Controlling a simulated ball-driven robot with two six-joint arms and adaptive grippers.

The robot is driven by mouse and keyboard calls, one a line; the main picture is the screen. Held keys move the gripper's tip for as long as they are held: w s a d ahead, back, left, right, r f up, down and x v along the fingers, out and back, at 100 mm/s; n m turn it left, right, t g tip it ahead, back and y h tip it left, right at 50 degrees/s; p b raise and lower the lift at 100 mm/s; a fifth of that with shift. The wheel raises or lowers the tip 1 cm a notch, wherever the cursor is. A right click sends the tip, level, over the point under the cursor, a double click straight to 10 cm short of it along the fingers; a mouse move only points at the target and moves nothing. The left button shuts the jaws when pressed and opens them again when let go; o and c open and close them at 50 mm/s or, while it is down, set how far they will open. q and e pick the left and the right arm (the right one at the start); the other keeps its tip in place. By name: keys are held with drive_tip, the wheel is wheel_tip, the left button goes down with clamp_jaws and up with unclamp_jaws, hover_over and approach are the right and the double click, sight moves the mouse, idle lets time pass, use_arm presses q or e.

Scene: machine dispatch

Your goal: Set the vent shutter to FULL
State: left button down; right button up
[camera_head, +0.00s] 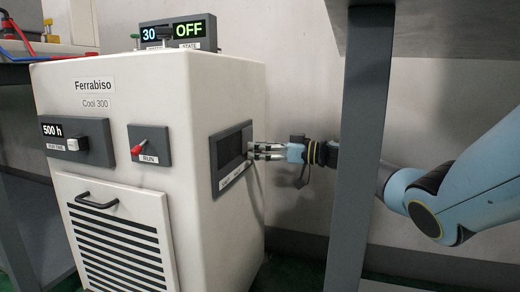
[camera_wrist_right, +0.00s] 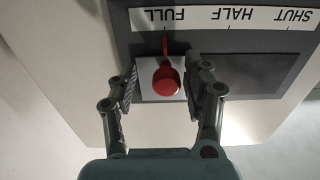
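The vent shutter panel (camera_head: 214,165) is a dark recess on the machine's right side, seen at a slant in the head view. In the right wrist view its label strip (camera_wrist_right: 260,17) reads SHUT, HALF and FULL upside down. A red knob (camera_wrist_right: 166,80) on a pale slider plate (camera_wrist_right: 146,92) stands at the FULL end, its red pointer at the FULL mark. My right gripper (camera_wrist_right: 161,78) is open, with one finger on each side of the knob and visible gaps to it. In the head view the right gripper (camera_head: 255,151) is at the panel. My left gripper is out of view.
The white Ferrabiso machine (camera_head: 120,110) has a red RUN switch (camera_head: 139,147) and a display box (camera_head: 178,33) on top reading 30 and OFF. A grey post (camera_head: 358,150) stands in front of my right arm. A dark bench (camera_head: 30,230) is at left.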

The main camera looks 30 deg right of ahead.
drive_tip(key=v, duration=1.2)
idle(0.4)
